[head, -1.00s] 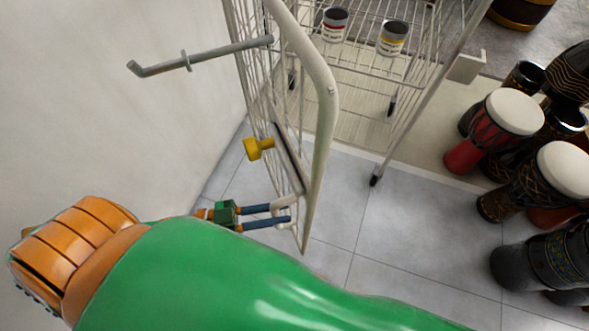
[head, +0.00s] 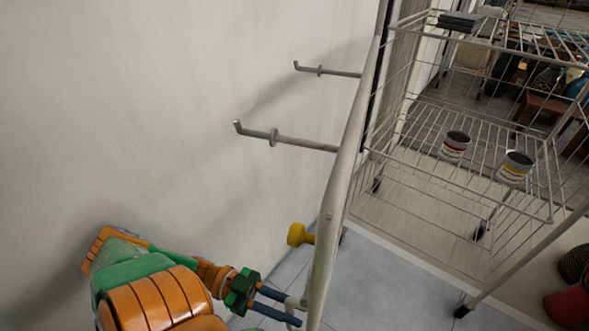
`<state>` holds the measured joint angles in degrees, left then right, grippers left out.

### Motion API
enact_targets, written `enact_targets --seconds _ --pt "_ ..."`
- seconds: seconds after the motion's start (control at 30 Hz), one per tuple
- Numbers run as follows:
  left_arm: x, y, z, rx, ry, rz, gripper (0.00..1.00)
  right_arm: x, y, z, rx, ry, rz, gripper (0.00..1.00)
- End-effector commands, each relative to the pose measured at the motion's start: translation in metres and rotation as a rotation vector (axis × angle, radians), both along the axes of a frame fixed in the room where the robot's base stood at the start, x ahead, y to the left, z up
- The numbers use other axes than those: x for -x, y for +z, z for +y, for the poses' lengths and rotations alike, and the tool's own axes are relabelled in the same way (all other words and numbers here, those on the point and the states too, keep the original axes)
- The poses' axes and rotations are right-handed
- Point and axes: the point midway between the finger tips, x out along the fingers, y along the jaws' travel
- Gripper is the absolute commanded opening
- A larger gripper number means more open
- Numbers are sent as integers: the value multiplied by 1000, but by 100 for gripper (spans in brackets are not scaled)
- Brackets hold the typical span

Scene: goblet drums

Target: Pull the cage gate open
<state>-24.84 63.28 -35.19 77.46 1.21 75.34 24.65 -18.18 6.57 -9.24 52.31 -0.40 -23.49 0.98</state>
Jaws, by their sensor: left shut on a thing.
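The cage gate (head: 345,170) is a pale metal frame seen nearly edge-on, standing out from the wire cage toward the wall. My left gripper (head: 291,306) has blue fingers and is shut on a pale handle (head: 294,317) at the gate's lower edge. The yellow knob is just above the gripper and apart from it. My right gripper is not in view.
The wire cage (head: 470,165) on casters stands at the right, with two paint cans (head: 455,146) on its shelf. Drums (head: 570,300) show at the lower right edge. A plain wall (head: 150,110) is close on the left. Tiled floor (head: 400,290) is clear between gate and cage.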

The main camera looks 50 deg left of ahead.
Motion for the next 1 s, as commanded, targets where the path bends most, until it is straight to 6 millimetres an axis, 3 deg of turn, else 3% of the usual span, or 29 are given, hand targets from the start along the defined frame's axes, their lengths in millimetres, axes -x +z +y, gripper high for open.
enact_targets --seconds 0.27,0.3,0.4,0.73,0.93,1.0 --pt "2 -3 0 -7 -3 7 0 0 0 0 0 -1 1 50" --pt "2 -3 0 -7 -3 7 28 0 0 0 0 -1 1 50" --pt "1 -2 0 -5 -2 5 52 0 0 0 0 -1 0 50" --pt "0 3 0 -2 -1 2 52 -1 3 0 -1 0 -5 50" --pt "3 41 -1 -4 -2 6 52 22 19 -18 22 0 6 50" --pt "12 57 -9 -1 -3 8 52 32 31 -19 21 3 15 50"
